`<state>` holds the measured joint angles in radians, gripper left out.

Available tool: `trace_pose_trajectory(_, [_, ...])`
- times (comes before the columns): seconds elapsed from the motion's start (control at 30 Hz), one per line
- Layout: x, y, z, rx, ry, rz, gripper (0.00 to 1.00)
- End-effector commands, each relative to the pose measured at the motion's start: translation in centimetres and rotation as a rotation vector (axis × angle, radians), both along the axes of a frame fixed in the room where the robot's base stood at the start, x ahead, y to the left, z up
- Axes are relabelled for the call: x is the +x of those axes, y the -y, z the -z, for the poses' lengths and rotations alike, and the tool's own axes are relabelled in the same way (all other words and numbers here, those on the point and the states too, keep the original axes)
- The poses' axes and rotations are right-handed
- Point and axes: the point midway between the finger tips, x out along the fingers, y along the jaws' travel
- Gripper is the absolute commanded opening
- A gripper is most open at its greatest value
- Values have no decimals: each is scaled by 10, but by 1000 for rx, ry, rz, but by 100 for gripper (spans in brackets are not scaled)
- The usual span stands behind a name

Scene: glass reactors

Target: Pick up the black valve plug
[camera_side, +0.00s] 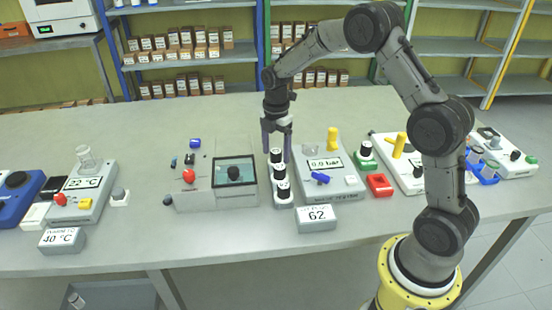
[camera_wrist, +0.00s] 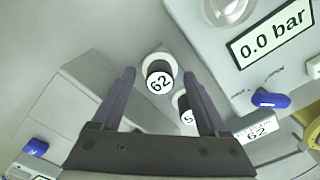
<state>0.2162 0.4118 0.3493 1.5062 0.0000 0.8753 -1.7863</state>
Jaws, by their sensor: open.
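Several short black plugs with white numbered tops stand in a row in a pale holder (camera_side: 284,204) at the middle of the bench. The rear plug (camera_side: 276,158) is nearest my gripper (camera_side: 277,152). In the wrist view, a black plug marked 62 (camera_wrist: 160,79) sits between the spread fingertips, with no clear contact. A second plug (camera_wrist: 185,108), its number partly covered by the right finger, stands behind that finger. My gripper is open and empty, pointing down over the rear of the row. I cannot tell which black plug is the valve plug.
A grey device reading 0.0 bar (camera_side: 325,162), with a blue handle (camera_side: 320,178) and a yellow knob (camera_side: 333,139), stands close on the right. A box with a dark window (camera_side: 235,172) stands on the left. A 62 sign (camera_side: 317,217) is in front. Bench behind is clear.

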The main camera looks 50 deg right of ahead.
Motion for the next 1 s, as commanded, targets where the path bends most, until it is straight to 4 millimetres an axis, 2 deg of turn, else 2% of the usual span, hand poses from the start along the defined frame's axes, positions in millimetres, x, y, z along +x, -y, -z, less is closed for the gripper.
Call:
trace_pose_trajectory(0.1, [0, 0, 7, 0, 0, 0, 77])
trace_pose_trajectory(0.33, [0, 0, 8, 0, 1, -1, 77])
trace_pose_trajectory(0.77, [0, 0, 8, 0, 1, -1, 0])
trace_pose_trajectory(1.0, [0, 0, 7, 0, 2, -1, 0])
